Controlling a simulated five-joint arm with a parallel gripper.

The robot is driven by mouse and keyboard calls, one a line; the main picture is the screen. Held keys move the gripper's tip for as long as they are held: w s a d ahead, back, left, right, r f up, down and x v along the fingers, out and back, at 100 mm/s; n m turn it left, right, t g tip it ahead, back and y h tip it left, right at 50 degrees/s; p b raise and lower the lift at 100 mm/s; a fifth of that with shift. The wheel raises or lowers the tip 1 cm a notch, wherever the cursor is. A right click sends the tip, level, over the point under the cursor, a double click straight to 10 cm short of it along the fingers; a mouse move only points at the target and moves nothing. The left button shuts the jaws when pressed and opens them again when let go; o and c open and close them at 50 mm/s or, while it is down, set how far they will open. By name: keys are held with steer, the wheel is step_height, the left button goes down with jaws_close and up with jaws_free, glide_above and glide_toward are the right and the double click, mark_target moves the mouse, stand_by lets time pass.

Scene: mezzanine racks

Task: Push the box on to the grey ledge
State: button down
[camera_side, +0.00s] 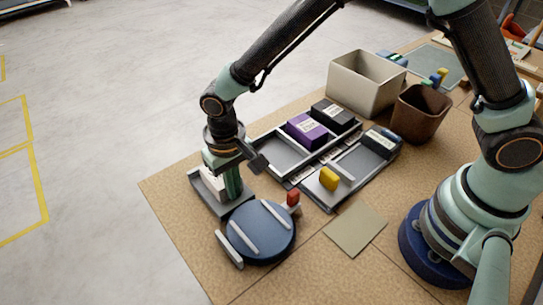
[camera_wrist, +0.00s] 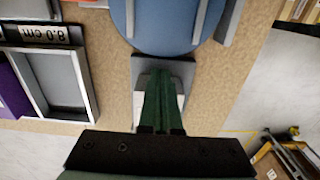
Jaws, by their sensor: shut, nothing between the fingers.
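My gripper (camera_side: 233,194) points down with its green fingers shut together, over the grey ledge (camera_side: 241,209) beside the blue disc. In the wrist view the closed fingers (camera_wrist: 161,76) reach over the grey ledge (camera_wrist: 184,68). A white box (camera_side: 211,182) shows behind the fingers in the side view, apparently on the ledge. It is mostly hidden, with only pale slivers beside the fingers in the wrist view. I cannot tell whether the fingers touch it. The blue disc (camera_side: 265,243) carries pale parallel rails and adjoins the ledge.
A beige bin (camera_side: 352,88) and brown bin (camera_side: 416,118) are farther back.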

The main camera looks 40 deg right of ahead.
steer(key=shift+s, duration=0.15)
steer(key=shift+s, duration=0.35)
steer(key=s, duration=0.1)
steer(key=s+r, duration=0.1)
steer(key=s, duration=0.1)
step_height(320, 180, up, 8)
steer(key=w+d+r+t+y, duration=0.1)
steer(key=w+d+r+t, duration=0.1)
steer(key=d+r, duration=0.75)
steer(key=s+d+r+t, duration=0.1)
steer(key=s+d, duration=0.1)
steer(key=d, duration=0.5)
steer(key=s+d+r+t+h, duration=0.1)
steer(key=s+d+r+t, duration=0.1)
steer(key=d, duration=0.6)
steer(key=shift+s+d+r+t, duration=0.15)
steer(key=shift+s+d+t, duration=0.05)
steer(key=shift+d+t, duration=0.1)
